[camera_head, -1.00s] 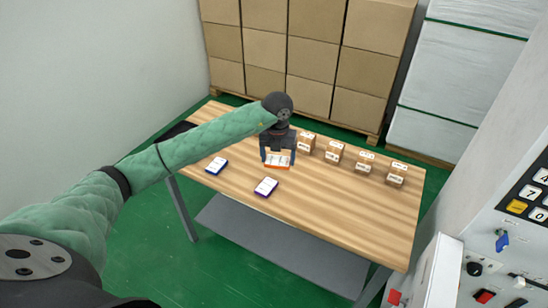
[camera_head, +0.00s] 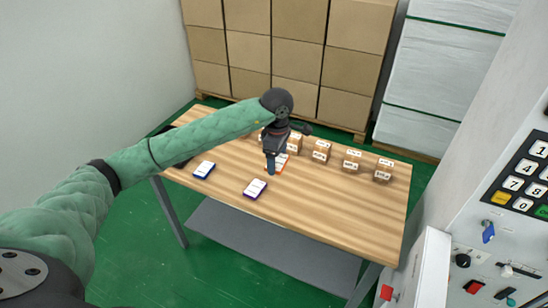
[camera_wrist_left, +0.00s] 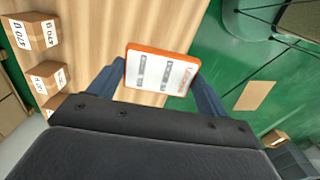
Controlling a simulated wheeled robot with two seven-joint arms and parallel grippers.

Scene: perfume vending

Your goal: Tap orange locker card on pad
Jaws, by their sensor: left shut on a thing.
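The orange-edged locker card (camera_head: 281,163) has a white face with dark print. In the left wrist view the card (camera_wrist_left: 160,72) sits between the two blue fingers of my left gripper (camera_wrist_left: 160,85), which is shut on it. In the head view my left gripper (camera_head: 272,170) is over the middle of the table (camera_head: 330,208), and its fingers partly hide the card. The height of the card above the tabletop is hard to tell. No card pad can be made out for certain. My right gripper is not in view.
A blue-edged card (camera_head: 204,169) and a purple-edged card (camera_head: 255,188) lie on the table to the left and front. Several small labelled boxes (camera_head: 352,160) line the back edge. A machine with a keypad (camera_head: 523,174) stands at the right. The table's front right is clear.

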